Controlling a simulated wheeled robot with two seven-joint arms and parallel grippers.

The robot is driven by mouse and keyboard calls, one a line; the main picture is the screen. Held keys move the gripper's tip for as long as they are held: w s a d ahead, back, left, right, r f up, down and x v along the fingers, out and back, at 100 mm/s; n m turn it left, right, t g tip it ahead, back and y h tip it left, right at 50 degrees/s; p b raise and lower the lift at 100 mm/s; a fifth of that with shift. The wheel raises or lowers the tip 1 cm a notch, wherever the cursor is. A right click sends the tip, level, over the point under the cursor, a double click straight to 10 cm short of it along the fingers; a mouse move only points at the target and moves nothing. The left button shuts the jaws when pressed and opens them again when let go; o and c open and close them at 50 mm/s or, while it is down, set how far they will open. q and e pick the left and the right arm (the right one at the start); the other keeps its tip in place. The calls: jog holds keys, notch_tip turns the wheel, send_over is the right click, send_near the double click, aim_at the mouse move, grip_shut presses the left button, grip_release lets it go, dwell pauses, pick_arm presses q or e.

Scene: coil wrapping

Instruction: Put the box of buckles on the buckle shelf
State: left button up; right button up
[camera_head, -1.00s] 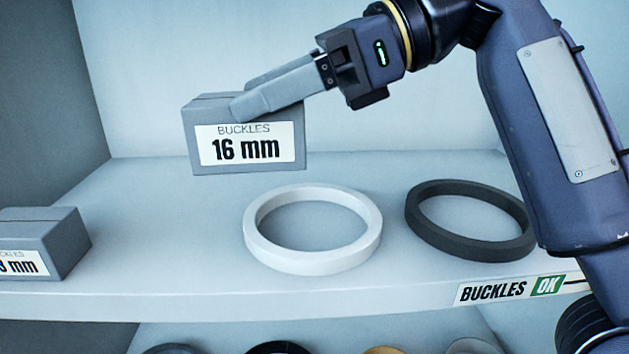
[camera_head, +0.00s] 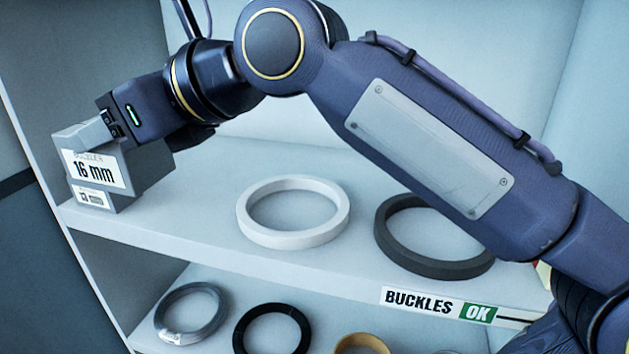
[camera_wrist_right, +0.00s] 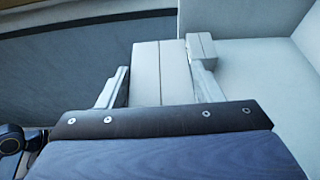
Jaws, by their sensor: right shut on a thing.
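The grey box of buckles (camera_head: 72,172), labelled 16 mm, is in my right gripper (camera_head: 92,132) at the left end of the shelf in the head view. The right gripper is shut on it. The wrist view shows the box (camera_wrist_right: 146,72) between the two fingers. The buckle shelf (camera_head: 210,235) is white, with a BUCKLES OK label (camera_head: 437,304) on its front edge. A second, smaller label shows just below the 16 mm one; I cannot read it fully or tell whether the held box touches another box or the shelf. My left gripper is not in view.
A white ring (camera_head: 292,238) and a dark ring (camera_head: 430,266) lie on the same shelf, right of the box. Several rings lie on the shelf below, including a grey one (camera_head: 172,335). The shelf's left side panel (camera_head: 75,245) is close to the box.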

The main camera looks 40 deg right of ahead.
jog(key=shift+w+a, duration=0.15)
jog(key=shift+w+f+b, duration=0.15)
jog(key=shift+b, duration=0.15)
jog(key=w+b, duration=0.1)
jog(key=d+f+b, duration=0.1)
jog(key=b, duration=0.1)
jog(key=shift+w+d+f+b, duration=0.15)
jog(key=shift+w+f+b, duration=0.1)
jog(key=shift+w+b, duration=0.1)
jog(key=w+d+f+p, duration=0.1)
jog(key=w+d+f, duration=0.1)
jog(key=w+d, duration=0.25)
jog(key=b, duration=0.1)
send_over(195, 206)
notch_tip(195, 206, down, 8)
jog(key=shift+w+f, duration=0.1)
jog(key=shift+f, duration=0.45)
jog(key=shift+f, duration=0.1)
